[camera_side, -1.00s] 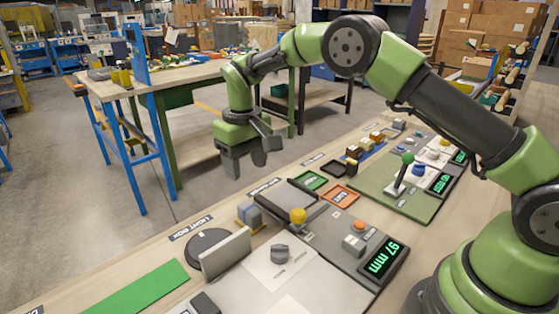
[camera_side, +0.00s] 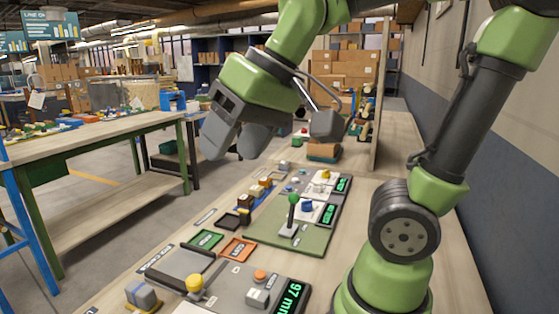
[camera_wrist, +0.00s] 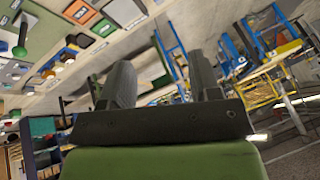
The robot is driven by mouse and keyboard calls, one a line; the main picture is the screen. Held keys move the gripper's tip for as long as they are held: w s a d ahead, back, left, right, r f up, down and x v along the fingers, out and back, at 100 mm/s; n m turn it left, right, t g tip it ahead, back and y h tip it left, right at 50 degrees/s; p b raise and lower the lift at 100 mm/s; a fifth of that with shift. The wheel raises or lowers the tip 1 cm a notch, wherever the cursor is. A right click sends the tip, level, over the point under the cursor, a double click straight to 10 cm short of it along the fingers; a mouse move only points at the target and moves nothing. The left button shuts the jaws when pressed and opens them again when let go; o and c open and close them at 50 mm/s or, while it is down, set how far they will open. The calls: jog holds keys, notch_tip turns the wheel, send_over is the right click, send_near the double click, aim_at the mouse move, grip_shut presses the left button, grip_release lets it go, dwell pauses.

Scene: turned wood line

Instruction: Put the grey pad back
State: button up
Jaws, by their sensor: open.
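My gripper (camera_side: 232,153) hangs in the air above the far side of the bench, apart from everything on it. In the wrist view its two fingers (camera_wrist: 160,62) stand apart with nothing between them. A grey-blue block (camera_side: 143,294) sits on a yellowish base at the near left of the bench; I cannot tell whether it is the grey pad. A green tray (camera_side: 205,239), an orange tray (camera_side: 237,249) and a small black tray (camera_side: 230,220) lie in the middle of the bench. No other grey pad can be made out clearly.
A lever with a green knob (camera_side: 293,199) stands up from a green board (camera_side: 310,240). Wooden blocks (camera_side: 259,189) stand in a row. A second table (camera_side: 90,140) is at left, across the aisle.

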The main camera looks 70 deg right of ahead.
jog(key=s+f+t, duration=0.1)
jog(key=s+f, duration=0.1)
jog(key=s, duration=0.3)
jog(key=shift+s+m, duration=0.4)
